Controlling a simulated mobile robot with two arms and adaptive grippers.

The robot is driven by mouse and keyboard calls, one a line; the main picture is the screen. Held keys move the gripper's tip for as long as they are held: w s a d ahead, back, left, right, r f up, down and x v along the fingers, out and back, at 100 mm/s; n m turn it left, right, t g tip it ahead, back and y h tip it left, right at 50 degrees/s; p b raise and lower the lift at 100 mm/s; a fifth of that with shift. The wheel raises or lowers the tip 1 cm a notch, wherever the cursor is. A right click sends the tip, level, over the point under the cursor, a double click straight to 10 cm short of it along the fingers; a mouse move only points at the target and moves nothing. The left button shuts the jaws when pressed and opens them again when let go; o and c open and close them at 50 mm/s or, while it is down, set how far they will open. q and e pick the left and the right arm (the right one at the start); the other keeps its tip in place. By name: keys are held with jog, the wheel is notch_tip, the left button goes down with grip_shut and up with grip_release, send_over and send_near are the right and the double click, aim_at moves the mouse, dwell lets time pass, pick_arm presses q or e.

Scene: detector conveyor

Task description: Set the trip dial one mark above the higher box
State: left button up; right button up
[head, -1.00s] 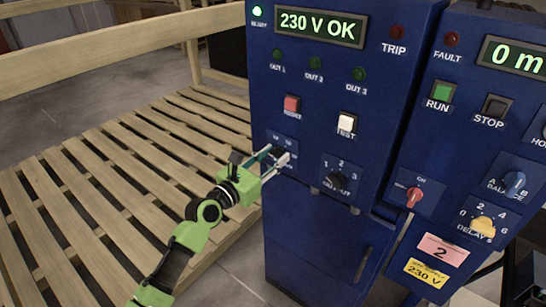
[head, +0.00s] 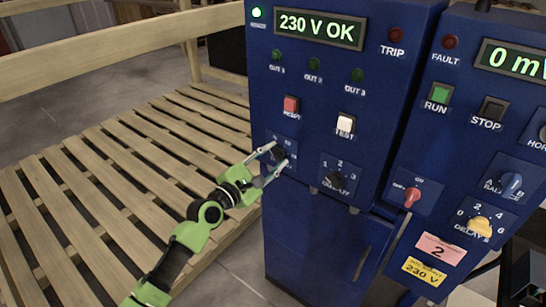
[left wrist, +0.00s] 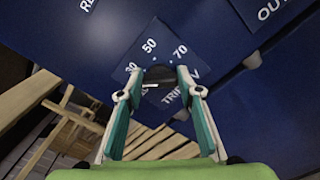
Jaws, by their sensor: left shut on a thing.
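The trip dial (left wrist: 160,74) is a small black knob on a blue plate marked 30, 50 and 70, with a partly covered TRIP label below. A short pale line shows on the knob; I cannot tell which mark it points to. In the head view the dial (head: 279,153) is low on the left blue cabinet, partly hidden by fingers. My left gripper (head: 277,158) is shut on the dial, one finger on each side, as the left wrist view also shows (left wrist: 160,88). No boxes can be made out. My right gripper is not in view.
The cabinet's display (head: 320,29) reads 230 V OK. A selector knob (head: 336,180) sits just right of the trip dial. The right cabinet has RUN (head: 439,95) and STOP (head: 492,109) buttons and a yellow delay knob (head: 480,227). Wooden slats (head: 120,165) lie left.

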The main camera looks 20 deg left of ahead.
pick_arm(q)
jog(key=m, duration=0.3)
jog(key=shift+m, duration=0.4)
jog(key=m, duration=0.3)
jog(key=shift+d+f+m, duration=0.1)
jog(key=shift+f+m, duration=0.05)
jog(key=shift+m, duration=0.15)
jog(key=m, duration=1)
jog(key=shift+f, duration=0.1)
jog(key=m+p, duration=0.1)
jog(key=m, duration=0.2)
jog(key=shift+m, duration=0.3)
jog(key=m, duration=0.5)
jog(key=shift+a+f+m+p, duration=0.15)
jog(key=shift+a+m+p, duration=0.05)
jog(key=shift+m+p, duration=0.2)
jog(key=o, duration=1.1)
